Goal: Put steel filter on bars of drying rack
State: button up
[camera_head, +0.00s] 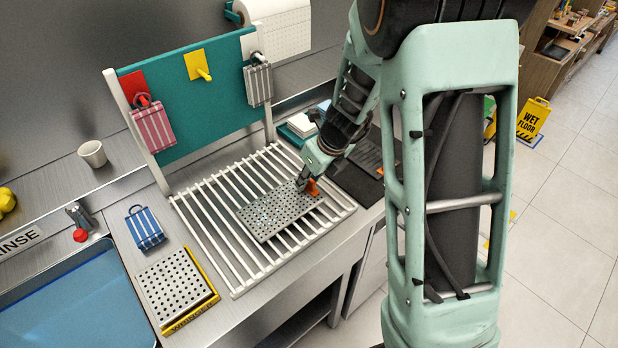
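A grey perforated steel filter (272,213) is over the white bars of the drying rack (213,229), lying roughly flat. From this angle I cannot tell whether it rests fully on the bars or is slightly above them. My gripper (309,186), with orange fingertips, is at the filter's right end, at or touching its edge. The fingers are small and partly hidden, so I cannot see whether they close on it. A second perforated plate (173,287) sits on a yellow holder (195,316) at the counter's left front.
A teal board (188,98) stands behind the rack, with a pink striped cloth (154,129) and a grey striped one (258,84) hanging on it. A blue striped cloth (145,228) lies left of the rack. A blue sink basin (80,305) is at far left.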

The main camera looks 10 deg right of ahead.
jog(key=shift+r, duration=0.15)
jog(key=shift+r+p, duration=0.3)
jog(key=shift+r, duration=0.05)
jog(key=p+v, duration=0.2)
jog(key=v, duration=0.9)
jog(key=shift+r+p, duration=0.15)
jog(key=shift+p, duration=0.15)
jog(key=shift+s+d, duration=0.1)
jog(key=shift+s, duration=0.05)
